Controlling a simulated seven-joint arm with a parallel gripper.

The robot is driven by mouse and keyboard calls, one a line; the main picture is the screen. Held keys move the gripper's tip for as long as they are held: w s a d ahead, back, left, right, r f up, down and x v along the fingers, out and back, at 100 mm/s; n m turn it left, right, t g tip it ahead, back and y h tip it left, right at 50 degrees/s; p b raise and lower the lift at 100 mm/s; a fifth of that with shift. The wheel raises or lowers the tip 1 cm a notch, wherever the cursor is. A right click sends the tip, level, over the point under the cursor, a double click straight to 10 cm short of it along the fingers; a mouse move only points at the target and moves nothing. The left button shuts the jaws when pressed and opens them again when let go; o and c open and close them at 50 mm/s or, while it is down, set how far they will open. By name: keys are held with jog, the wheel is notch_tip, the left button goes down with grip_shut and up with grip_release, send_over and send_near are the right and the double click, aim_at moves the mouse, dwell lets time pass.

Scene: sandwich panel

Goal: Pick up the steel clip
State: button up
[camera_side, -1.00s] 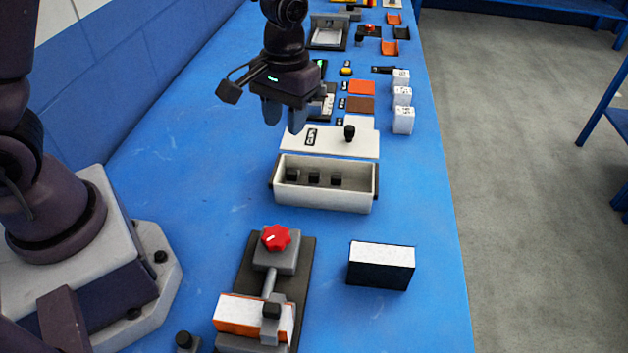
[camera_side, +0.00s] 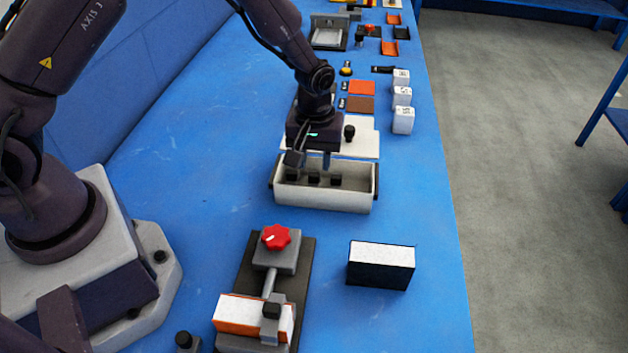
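Three small dark pieces sit in a row in an open light-grey bin (camera_side: 325,200). They look like clips, but their metal is too small to tell: a left one (camera_side: 291,176), a middle one (camera_side: 314,179) and a right one (camera_side: 336,181). My gripper (camera_side: 309,161) is over the bin's back left part, pointing down. Its two fingers stand apart with nothing seen between them. The fingertips are close above the dark pieces; I cannot tell whether they touch any. The wrist hides part of the white panel behind.
The white lid or panel (camera_side: 366,146) with a black knob (camera_side: 349,132) lies just behind the bin. A fixture with a red knob (camera_side: 276,237) stands in front, and a black-and-white block (camera_side: 381,265) to its right. Blue table is clear left of the bin.

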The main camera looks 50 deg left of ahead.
aim_at(314, 174)
notch_tip(314, 174, down, 5)
jog(key=shift+r, duration=0.1)
grip_shut()
